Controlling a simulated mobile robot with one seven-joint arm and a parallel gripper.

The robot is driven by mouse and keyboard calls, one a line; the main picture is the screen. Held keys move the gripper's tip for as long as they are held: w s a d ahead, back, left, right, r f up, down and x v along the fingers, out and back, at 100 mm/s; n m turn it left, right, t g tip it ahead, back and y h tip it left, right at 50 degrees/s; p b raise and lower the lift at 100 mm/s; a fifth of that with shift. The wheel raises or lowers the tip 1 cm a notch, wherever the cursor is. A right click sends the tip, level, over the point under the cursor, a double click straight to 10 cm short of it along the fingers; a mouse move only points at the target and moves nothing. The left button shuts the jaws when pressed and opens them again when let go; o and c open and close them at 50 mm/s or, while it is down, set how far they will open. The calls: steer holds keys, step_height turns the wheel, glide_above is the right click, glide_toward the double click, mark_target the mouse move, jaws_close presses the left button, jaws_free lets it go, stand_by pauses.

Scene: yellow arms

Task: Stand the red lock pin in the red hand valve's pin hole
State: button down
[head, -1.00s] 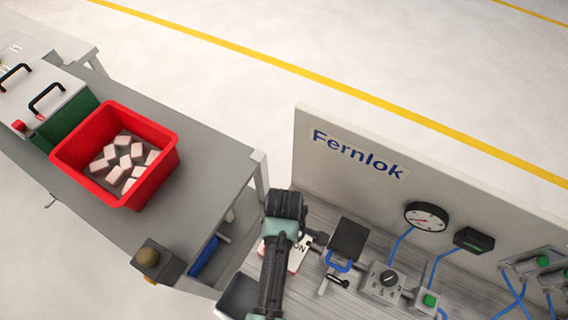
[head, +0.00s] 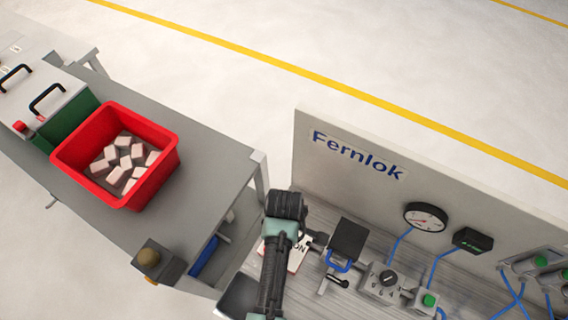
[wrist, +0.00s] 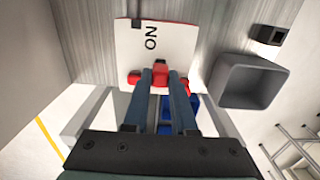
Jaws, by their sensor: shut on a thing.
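In the wrist view my gripper (wrist: 166,75) is shut, its two blue-grey fingers pointing at a white plate (wrist: 190,45) marked "ON". A small red piece between the fingertips looks like the red lock pin (wrist: 160,68). Other red parts, likely of the red hand valve (wrist: 133,78), show on both sides of the fingers at the plate's lower edge. The pin hole is hidden, and I cannot tell whether the pin touches the valve. In the head view my arm covers the gripper, the pin and the valve; part of the white plate (head: 298,254) shows beside it.
A grey open box (wrist: 247,82) stands right of the plate in the wrist view. In the head view the bench's back panel (head: 440,180) rises behind; a black box (head: 347,238) and a knob box (head: 383,281) stand to the right. A red crate (head: 118,152) is on the left table.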

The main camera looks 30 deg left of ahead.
steer(key=shift+f+b, duration=0.6)
steer(key=shift+f, duration=0.4)
steer(key=c, duration=0.6)
jaws_free()
steer(key=shift+c, duration=0.2)
step_height(320, 180, up, 9)
steer(key=p, duration=0.9)
steer(key=shift+r, duration=0.15)
